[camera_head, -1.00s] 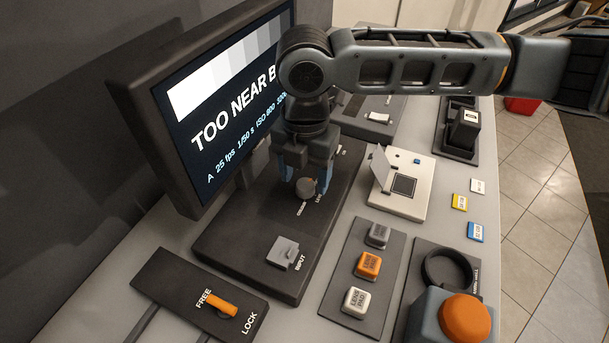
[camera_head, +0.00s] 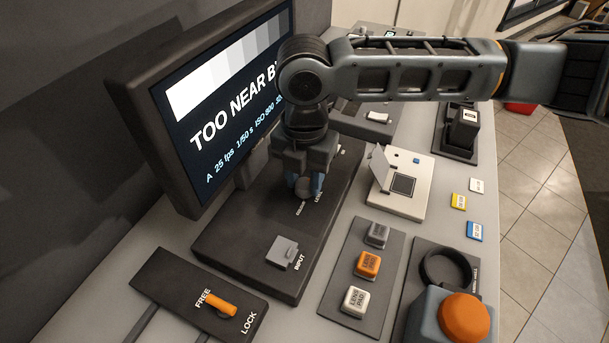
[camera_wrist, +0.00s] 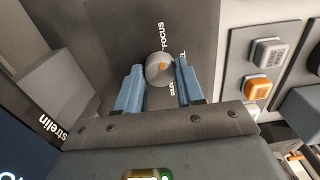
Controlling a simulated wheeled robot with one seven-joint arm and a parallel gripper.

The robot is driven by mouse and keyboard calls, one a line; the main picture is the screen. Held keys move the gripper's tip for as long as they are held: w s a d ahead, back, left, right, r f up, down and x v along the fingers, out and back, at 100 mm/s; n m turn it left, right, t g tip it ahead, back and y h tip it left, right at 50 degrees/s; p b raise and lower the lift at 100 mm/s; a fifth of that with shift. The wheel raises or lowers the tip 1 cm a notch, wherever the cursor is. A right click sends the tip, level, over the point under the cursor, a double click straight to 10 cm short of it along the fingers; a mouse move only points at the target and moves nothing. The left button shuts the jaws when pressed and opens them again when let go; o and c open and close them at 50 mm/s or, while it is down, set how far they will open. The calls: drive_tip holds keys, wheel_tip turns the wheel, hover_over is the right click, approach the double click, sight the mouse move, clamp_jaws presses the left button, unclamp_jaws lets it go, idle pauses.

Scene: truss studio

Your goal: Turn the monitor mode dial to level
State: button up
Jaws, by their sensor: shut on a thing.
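The monitor mode dial (camera_head: 303,188) is a small round grey knob on the dark panel (camera_head: 236,240) below the monitor. In the wrist view the dial (camera_wrist: 158,67) shows an orange mark on its right part. The word FOCUS is printed above it there; other labels beside it are partly hidden by the fingers. My gripper (camera_head: 305,184) points down over the dial, with its blue fingers on either side, shut on it. The fingers also show in the wrist view (camera_wrist: 159,84). The monitor (camera_head: 225,100) reads "TOO NEAR B...", the rest hidden behind my arm.
A grey INPUT switch (camera_head: 282,252) sits nearer on the same panel. An orange FREE/LOCK lever (camera_head: 221,305) is at front left. Several lens pad blocks (camera_head: 368,264), a white box with a raised lid (camera_head: 402,187) and a large orange button (camera_head: 463,315) stand to the right.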

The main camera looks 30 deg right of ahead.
drive_tip(key=shift+r+m+p, duration=0.15)
drive_tip(key=shift+m+p, duration=0.15)
drive_tip(key=shift+p, duration=0.2)
drive_tip(key=shift+r+m+p, duration=0.1)
drive_tip(key=shift+m+p, duration=0.4)
drive_tip(key=shift+p, duration=0.25)
drive_tip(key=shift+m+p, duration=0.5)
drive_tip(key=shift+m, duration=0.3)
drive_tip(key=m, duration=0.4)
drive_tip(key=shift+f+m, duration=0.25)
drive_tip(key=shift+m, duration=0.05)
drive_tip(key=m, duration=0.6)
drive_tip(key=o, duration=1)
drive_tip(key=shift+o, duration=0.2)
